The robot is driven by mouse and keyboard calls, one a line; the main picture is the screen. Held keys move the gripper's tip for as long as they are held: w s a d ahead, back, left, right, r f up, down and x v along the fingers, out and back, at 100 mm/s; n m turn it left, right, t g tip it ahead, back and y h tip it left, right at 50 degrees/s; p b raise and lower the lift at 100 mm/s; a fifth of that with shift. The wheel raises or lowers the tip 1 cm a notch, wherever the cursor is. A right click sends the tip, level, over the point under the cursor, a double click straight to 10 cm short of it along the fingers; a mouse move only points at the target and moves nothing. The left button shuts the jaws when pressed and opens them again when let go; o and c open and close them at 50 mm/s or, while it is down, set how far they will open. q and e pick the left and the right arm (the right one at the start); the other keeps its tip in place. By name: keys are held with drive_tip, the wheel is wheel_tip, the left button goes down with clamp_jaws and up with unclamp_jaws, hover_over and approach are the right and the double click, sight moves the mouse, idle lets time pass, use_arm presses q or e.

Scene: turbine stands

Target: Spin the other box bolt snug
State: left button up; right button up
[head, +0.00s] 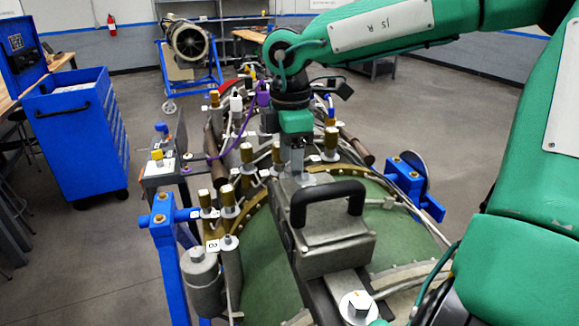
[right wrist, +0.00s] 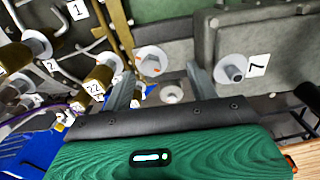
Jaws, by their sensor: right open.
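A grey metal box (head: 336,244) with a black handle (head: 328,199) sits on the engine casing in the head view. One box bolt (head: 358,305), a hex head on a pale round washer, is at its near end. My right gripper (head: 297,168) points down at the far end of the box. In the right wrist view its two fingers (right wrist: 160,72) stand apart with nothing held. Another hex bolt (right wrist: 150,61) with orange marks on a white washer shows between the fingertips. I cannot tell whether the fingers reach around its head. In the head view my gripper hides that end. My left gripper is out of view.
Brass fittings (head: 247,155), pipes and a purple cable crowd the casing left of the gripper. A fitting by label 7 (right wrist: 232,70) is close to the right finger. Blue stand posts (head: 170,260) flank the engine. A blue tool cabinet (head: 78,135) stands at left.

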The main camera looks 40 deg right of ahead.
drive_tip(key=shift+w+d+r+p, duration=0.1)
drive_tip(key=shift+w+r+p, duration=0.1)
drive_tip(key=shift+r, duration=0.45)
drive_tip(key=shift+w+d+r+p, duration=0.15)
drive_tip(key=shift+r+p, duration=0.1)
drive_tip(key=shift+r, duration=0.35)
drive_tip(key=shift+w+d+r+p, duration=0.1)
drive_tip(key=shift+r+p, duration=0.1)
drive_tip(key=shift+r, duration=0.45)
drive_tip(key=shift+c, duration=0.2)
